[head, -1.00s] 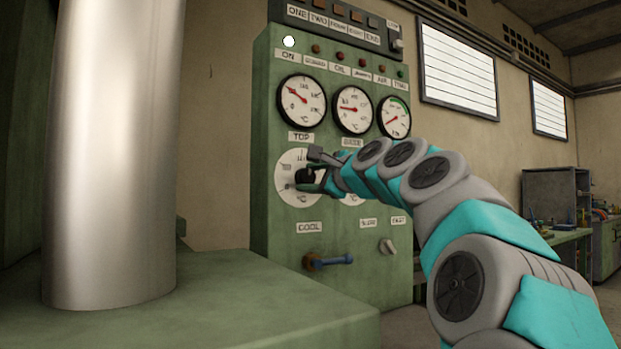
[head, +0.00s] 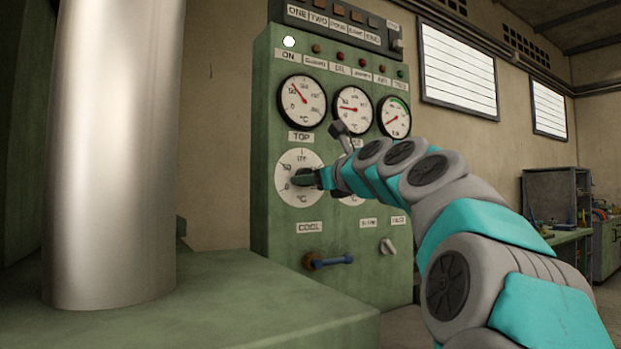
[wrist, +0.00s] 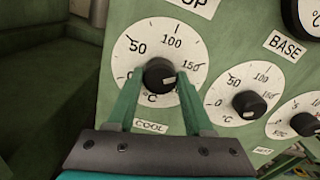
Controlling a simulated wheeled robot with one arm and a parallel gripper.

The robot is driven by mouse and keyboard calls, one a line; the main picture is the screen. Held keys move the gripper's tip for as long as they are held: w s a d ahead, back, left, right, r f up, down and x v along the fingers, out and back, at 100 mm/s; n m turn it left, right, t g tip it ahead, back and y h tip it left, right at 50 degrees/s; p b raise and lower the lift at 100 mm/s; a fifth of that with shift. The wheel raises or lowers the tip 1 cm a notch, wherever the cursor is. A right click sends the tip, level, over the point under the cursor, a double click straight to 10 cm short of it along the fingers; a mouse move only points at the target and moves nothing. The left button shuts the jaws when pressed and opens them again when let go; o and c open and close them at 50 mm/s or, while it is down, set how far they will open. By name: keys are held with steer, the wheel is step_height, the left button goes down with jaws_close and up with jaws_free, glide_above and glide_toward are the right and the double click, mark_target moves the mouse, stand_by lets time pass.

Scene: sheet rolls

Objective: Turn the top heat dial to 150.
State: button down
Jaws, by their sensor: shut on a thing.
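The top heat dial (head: 292,163) is a round white plate on the green panel, under the TOP label. In the wrist view its plate (wrist: 135,35) shows 0, 50, 100 and 150 around a black knob (wrist: 159,73). The pale mark on the knob points right and slightly down, near the 150 side, just past the printed 150. My gripper (head: 303,179) is at the dial. In the wrist view its two teal fingers (wrist: 158,92) are closed on the knob from either side. In the head view the gripper hides most of the knob.
The BASE dial (wrist: 242,78) sits right of the top dial, with a third dial (wrist: 310,107) beyond. Three gauges (head: 302,100) are above. A blue-handled lever (head: 330,260) juts out below. A metal column (head: 112,150) stands left.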

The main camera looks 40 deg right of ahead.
steer(key=shift+f+m, duration=0.15)
steer(key=shift+m, duration=0.45)
steer(key=shift+c, duration=1.4)
jaws_free()
steer(key=s, duration=0.7)
steer(key=shift+s+a, duration=0.25)
steer(key=shift+s, duration=0.15)
steer(key=shift+s, duration=0.1)
